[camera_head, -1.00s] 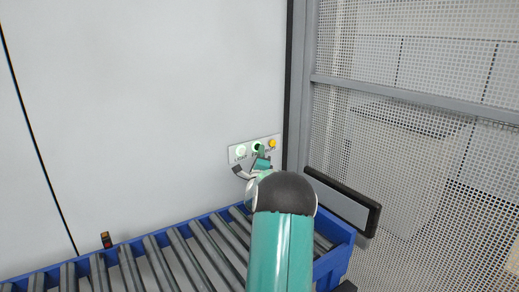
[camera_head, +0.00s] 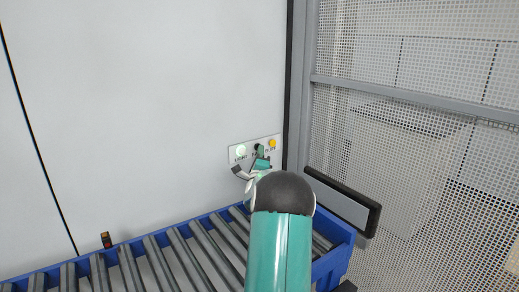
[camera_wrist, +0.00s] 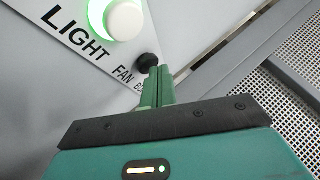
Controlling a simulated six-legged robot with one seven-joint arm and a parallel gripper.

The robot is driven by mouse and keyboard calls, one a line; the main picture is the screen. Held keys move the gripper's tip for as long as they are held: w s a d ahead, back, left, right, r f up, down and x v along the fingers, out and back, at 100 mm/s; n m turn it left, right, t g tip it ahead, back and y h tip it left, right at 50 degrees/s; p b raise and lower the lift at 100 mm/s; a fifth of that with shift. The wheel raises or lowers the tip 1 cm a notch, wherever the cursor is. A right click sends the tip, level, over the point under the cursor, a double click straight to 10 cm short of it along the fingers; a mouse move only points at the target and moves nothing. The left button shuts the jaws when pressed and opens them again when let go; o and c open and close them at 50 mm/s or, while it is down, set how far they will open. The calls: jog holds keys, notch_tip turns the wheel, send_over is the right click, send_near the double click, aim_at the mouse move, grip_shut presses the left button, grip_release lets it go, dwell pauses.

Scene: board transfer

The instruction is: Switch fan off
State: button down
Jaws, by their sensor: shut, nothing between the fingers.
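A pale control panel (camera_head: 233,157) is on the white wall, left of the dark post. Its fan button (camera_wrist: 147,62) is black, above the word FAN in the wrist view, and shows small and dark in the head view (camera_head: 257,147). My gripper (camera_wrist: 164,70) is shut and empty, its green fingertips at the lower right edge of the fan button. Whether they touch it I cannot tell. In the head view my gripper (camera_head: 261,152) covers part of the panel's middle.
The light button (camera_wrist: 123,20) has a lit green ring, left of the fan button. A yellow button (camera_head: 272,143) sits at the panel's right. A blue-framed roller conveyor (camera_head: 343,240) runs below. A mesh fence (camera_head: 400,140) stands at right.

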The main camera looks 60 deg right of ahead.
jog(key=s+a, duration=0.2)
jog(key=s, duration=0.3)
jog(key=shift+s+a, duration=0.25)
jog(key=shift+a, duration=0.05)
